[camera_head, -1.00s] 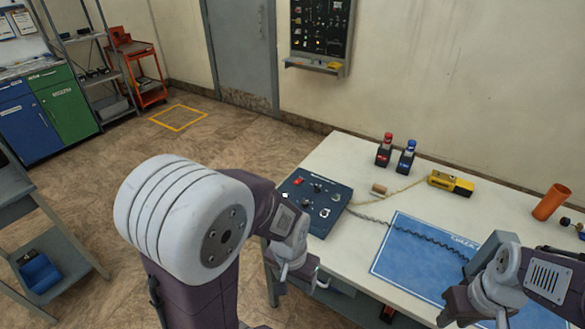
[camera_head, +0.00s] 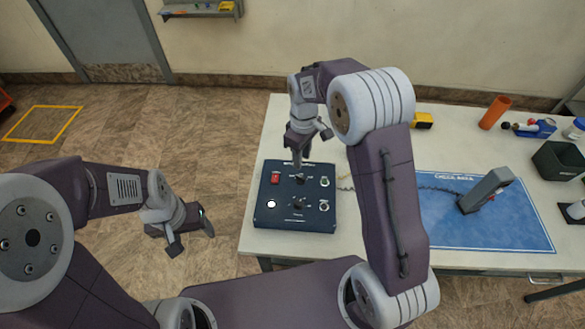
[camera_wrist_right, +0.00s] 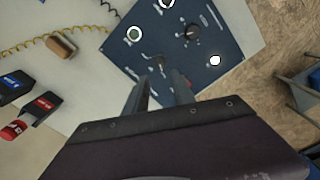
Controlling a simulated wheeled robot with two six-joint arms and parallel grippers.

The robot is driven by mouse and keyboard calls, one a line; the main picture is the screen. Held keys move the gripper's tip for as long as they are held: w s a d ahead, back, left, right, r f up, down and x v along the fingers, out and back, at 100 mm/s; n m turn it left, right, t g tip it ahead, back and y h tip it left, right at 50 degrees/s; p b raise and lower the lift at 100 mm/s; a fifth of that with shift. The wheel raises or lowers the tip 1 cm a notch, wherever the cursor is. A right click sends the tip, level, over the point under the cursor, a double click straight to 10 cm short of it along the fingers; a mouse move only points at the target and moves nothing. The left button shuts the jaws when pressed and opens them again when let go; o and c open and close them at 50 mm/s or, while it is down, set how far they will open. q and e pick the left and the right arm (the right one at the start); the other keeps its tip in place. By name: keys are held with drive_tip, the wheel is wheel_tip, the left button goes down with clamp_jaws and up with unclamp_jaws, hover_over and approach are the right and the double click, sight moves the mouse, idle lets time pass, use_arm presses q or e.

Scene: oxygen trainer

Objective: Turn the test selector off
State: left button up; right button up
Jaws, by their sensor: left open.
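The dark blue control panel (camera_head: 264,192) lies on the table. It carries an upper black knob (camera_head: 299,179), a lower black knob (camera_head: 297,207), a red switch (camera_head: 275,178) and a white round lamp (camera_head: 271,204). Its labels are too small to read, so I cannot tell which knob is the test selector. My right gripper (camera_head: 299,166) points down just above the upper knob. In the right wrist view its fingers (camera_wrist_right: 160,84) are apart, with the upper knob (camera_wrist_right: 157,62) beyond and between them. My left gripper (camera_head: 192,232) is open and empty, left of the table.
A blue mat (camera_head: 510,226) with a grey device (camera_head: 486,190) on it lies right of the panel. An orange tube (camera_head: 494,112) and a dark bin (camera_head: 560,160) stand at the right. In the wrist view, red and blue-marked black units (camera_wrist_right: 38,106) stand left.

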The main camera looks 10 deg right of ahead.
sight(301, 177)
drive_tip(key=shift+s+d+f, duration=0.15)
drive_tip(key=shift+s+f, duration=0.05)
drive_tip(key=shift+f, duration=0.15)
drive_tip(key=f, duration=0.7)
drive_tip(key=shift+w+f, duration=0.2)
drive_tip(key=shift+f, duration=0.15)
drive_tip(key=shift+s+f, duration=0.1)
drive_tip(key=shift+f, duration=0.25)
clamp_jaws()
